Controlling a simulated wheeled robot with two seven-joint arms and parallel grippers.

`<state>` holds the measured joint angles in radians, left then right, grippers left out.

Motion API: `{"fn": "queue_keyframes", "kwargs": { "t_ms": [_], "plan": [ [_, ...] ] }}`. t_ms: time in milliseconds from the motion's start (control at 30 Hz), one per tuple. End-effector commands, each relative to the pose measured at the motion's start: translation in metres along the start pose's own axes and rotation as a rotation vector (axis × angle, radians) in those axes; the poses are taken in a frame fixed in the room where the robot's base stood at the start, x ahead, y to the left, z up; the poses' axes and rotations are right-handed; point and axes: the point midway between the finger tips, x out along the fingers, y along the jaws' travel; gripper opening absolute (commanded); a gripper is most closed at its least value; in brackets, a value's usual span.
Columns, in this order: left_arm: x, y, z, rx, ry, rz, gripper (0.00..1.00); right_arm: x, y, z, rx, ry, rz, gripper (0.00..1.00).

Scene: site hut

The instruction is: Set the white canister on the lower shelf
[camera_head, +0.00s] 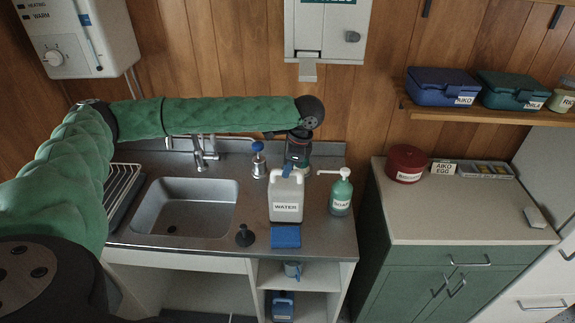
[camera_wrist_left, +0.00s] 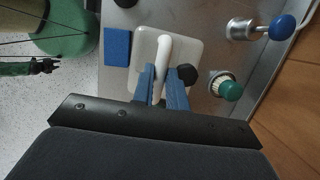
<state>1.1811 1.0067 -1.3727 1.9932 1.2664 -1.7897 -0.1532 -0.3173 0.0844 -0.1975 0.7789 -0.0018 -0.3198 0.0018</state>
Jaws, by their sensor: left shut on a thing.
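Below the counter's right end is an open shelf unit. Its upper board (camera_head: 312,287) carries a grey-blue mug (camera_head: 292,270). A blue container (camera_head: 283,306) stands in the space below. My right gripper is not in view.
A green soap pump bottle (camera_head: 341,194) stands close right of the canister. A blue sponge (camera_head: 286,237) lies right in front, a black plunger-like item (camera_head: 245,236) front left. Free shelf room beside the blue container is narrow.

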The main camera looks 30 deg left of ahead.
Motion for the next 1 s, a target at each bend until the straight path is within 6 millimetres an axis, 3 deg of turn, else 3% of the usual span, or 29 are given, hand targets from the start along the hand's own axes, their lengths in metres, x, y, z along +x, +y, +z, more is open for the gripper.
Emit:
{"fn": "queue_keyframes", "kwargs": {
  "t_ms": [500, 533, 600, 1000],
  "plan": [
    [0.0074, 0.0, -0.0023, 0.0, 0.001, -0.001, 0.0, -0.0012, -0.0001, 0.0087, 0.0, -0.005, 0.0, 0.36],
    [0.0079, 0.0, -0.0024, 0.0, 0.001, -0.001, 0.2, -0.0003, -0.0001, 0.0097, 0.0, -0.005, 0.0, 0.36],
    [0.0079, 0.0, -0.0024, 0.0, 0.001, -0.001, 0.34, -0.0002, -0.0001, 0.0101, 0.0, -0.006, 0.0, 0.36],
    [0.006, -0.0003, -0.0018, -0.001, 0.001, -0.002, 0.36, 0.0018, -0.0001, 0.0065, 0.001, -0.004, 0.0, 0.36]
  ]
}}
